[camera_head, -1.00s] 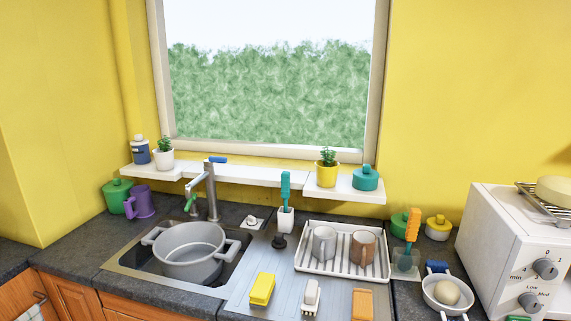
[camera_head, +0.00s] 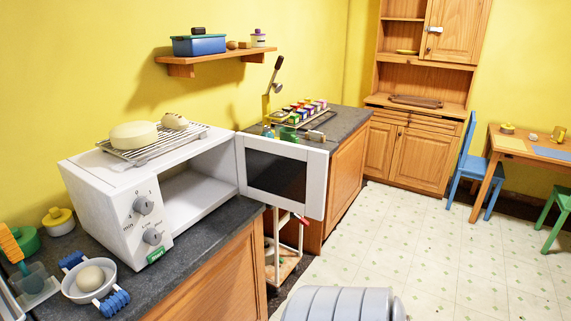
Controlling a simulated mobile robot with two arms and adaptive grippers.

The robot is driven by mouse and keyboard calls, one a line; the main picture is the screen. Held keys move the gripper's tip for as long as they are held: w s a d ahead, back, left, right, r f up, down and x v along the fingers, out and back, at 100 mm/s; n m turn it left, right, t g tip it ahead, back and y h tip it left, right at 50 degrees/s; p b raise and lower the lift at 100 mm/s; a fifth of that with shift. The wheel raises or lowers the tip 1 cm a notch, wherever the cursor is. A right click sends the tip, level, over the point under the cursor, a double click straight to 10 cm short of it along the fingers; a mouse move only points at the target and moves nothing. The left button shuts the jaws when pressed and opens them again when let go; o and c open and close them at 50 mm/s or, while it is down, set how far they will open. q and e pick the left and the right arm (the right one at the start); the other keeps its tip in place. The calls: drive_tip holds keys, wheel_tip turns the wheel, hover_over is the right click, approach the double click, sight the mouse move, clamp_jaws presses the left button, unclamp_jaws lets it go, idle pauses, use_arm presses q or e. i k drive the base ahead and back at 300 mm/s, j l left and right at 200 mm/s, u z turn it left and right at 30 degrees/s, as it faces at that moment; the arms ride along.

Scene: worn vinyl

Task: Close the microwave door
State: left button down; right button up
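The white microwave (camera_head: 105,205) stands on the dark counter at the left of the head view. Its front carries two grey knobs and a small green label. Its door (camera_head: 284,175), a white frame with a dark window, is swung wide open to the right, and the empty-looking inside shows. The door reaches out past the counter's front edge. Neither of my grippers is in view. A rounded grey ribbed shape at the bottom edge may be part of me; I cannot tell.
A wire rack (camera_head: 155,145) with round food sits on the microwave. A pot with an egg (camera_head: 90,279) stands in front of it. A wooden trolley (camera_head: 284,262) is below the door. The tiled floor (camera_head: 400,240) to the right is largely clear; a table and chairs stand beyond.

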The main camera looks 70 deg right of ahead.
sight(287, 176)
drive_tip(key=k+l, duration=0.1)
drive_tip(key=l, duration=1.55)
drive_tip(key=k+l, duration=0.15)
drive_tip(key=l, duration=0.65)
